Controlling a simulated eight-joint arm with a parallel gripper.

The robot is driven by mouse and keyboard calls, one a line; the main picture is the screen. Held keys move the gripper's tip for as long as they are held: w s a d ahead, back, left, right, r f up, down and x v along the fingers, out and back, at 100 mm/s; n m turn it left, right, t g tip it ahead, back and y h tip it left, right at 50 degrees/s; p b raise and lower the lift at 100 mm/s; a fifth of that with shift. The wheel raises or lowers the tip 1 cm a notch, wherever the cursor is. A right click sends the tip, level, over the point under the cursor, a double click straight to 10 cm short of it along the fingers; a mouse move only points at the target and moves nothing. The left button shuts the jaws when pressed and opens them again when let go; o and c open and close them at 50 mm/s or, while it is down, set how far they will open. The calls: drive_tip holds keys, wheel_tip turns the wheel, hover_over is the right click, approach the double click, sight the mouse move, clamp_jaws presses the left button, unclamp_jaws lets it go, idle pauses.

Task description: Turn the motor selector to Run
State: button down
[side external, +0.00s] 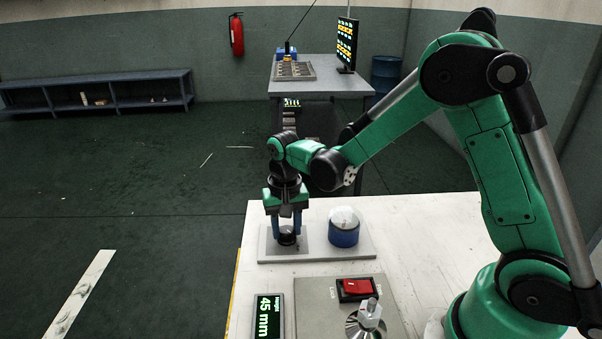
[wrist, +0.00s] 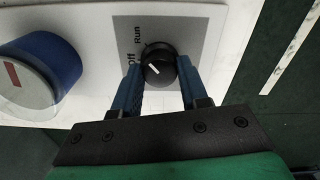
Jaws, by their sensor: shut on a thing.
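The motor selector is a round black knob (wrist: 159,60) with a white pointer mark, on a grey plate (wrist: 190,25) printed Run and Off. In the wrist view, Off lies left of the knob and Run lies up and to the left. The mark is on the knob's near face; which label it points to is hard to tell. My gripper (wrist: 158,82) is shut on the knob, one blue finger on each side. In the side view, my gripper (side external: 286,228) points straight down over the knob (side external: 287,239), which is partly hidden by the fingers.
A blue cylinder with a clear domed top (side external: 344,228) stands just right of my gripper on the same pale panel. Nearer are a red rocker switch (side external: 357,287), a metal fitting (side external: 368,318) and a display reading 45 mm (side external: 268,316). The table's left edge is close.

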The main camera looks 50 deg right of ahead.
sight(287, 230)
drive_tip(key=shift+c, duration=2.3)
unclamp_jaws()
drive_tip(key=shift+r, duration=0.1)
drive_tip(key=shift+r, duration=2.7)
drive_tip(key=shift+r, duration=0.1)
drive_tip(key=shift+s+r, duration=0.2)
drive_tip(key=shift+r, duration=0.1)
drive_tip(key=s+a+r+n+t, duration=0.1)
drive_tip(key=s+r+n+t, duration=0.4)
drive_tip(key=s, duration=0.4)
drive_tip(key=shift+r+n+t, duration=0.2)
drive_tip(key=shift+n+t, duration=0.6)
drive_tip(key=shift+t, duration=0.3)
